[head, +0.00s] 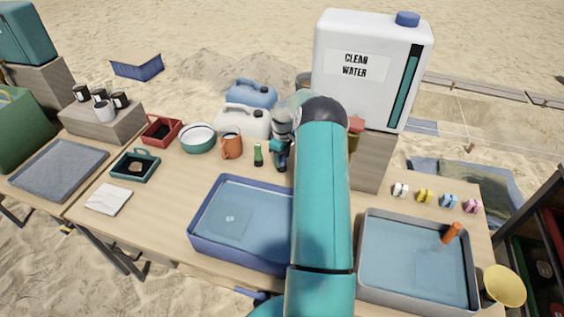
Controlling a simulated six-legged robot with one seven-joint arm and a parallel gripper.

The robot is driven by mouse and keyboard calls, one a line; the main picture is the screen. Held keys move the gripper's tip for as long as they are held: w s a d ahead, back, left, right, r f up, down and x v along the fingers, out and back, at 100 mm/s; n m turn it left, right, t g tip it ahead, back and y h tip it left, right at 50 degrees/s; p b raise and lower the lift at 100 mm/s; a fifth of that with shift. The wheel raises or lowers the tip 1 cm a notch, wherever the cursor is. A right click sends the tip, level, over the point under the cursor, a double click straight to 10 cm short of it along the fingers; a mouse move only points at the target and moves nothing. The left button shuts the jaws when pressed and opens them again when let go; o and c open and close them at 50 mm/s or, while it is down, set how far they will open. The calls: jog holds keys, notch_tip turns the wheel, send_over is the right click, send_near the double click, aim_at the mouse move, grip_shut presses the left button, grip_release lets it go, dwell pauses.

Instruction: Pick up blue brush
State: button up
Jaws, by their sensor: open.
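My gripper (280,160) points down at the back middle of the wooden table, just right of a small green upright item (258,155). It is open, though its fingers are small and partly hidden by my teal arm. I cannot clearly make out a blue brush; it may be hidden behind or among the gripper's fingers. An orange handle (451,233) stands tilted in the grey tub at right.
A blue water tub (205,243) and a grey water tub (366,285) stand in front. Jerrycans (243,122), an orange mug (232,146), a bowl (197,138) and a large water tank (370,95) crowd the back. A cloth (108,200) lies at left.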

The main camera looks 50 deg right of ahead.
jog(key=c, duration=0.9)
